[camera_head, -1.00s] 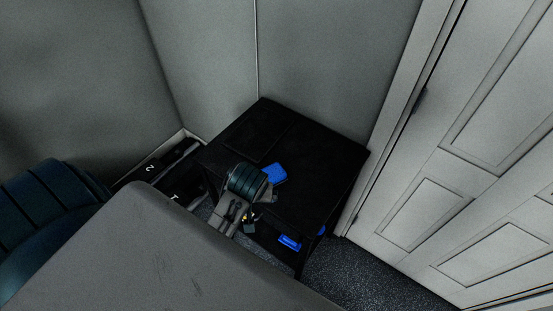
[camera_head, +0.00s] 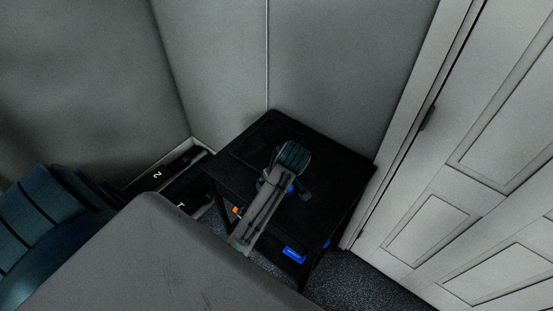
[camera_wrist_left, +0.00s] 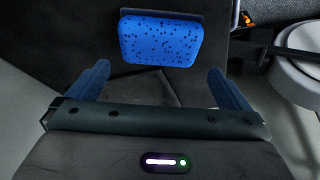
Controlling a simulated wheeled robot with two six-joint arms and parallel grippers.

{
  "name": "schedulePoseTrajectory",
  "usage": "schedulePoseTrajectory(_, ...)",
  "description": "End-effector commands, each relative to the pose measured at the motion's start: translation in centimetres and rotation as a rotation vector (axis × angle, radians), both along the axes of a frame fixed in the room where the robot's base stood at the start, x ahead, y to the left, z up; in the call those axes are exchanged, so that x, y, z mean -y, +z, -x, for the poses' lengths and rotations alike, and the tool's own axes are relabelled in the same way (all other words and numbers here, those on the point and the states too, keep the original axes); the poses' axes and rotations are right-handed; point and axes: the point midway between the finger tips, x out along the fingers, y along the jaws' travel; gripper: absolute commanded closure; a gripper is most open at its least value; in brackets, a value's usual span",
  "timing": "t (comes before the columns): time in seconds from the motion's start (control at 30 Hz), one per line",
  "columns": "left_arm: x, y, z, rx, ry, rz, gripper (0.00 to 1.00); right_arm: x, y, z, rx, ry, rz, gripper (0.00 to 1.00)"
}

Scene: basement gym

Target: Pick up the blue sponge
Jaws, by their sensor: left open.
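The blue sponge (camera_wrist_left: 160,42) lies on the black table (camera_head: 345,172). In the left wrist view it is a bright blue rounded block with dark specks, just beyond my fingertips and roughly centred between them. In the head view only a small blue part of the sponge (camera_head: 290,188) shows; my arm hides the rest. My left gripper (camera_head: 284,190) is over the table at the sponge. In the wrist view the left gripper (camera_wrist_left: 158,72) has its blue fingers spread apart, with nothing between them. I cannot tell its exact height above the sponge. My right gripper is not in view.
A blue object (camera_head: 294,254) sits low at the table's near side. A small orange item (camera_head: 236,211) is beside my arm. Dark boxes marked with numbers (camera_head: 160,175) stand left of the table. Walls close in behind; a white door (camera_head: 430,215) is at the right.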

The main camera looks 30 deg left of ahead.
Motion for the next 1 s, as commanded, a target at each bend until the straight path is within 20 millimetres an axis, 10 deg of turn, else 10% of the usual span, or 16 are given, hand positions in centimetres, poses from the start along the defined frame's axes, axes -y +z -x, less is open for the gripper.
schedulePoseTrajectory(0.8,-1.8,-5.6,-1.0,0.001,-0.002,0.001,0.00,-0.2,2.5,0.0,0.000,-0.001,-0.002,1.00)
schedulePoseTrajectory(1.0,-1.8,-5.6,-1.0,0.001,-0.002,0.001,0.31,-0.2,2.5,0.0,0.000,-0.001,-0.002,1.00)
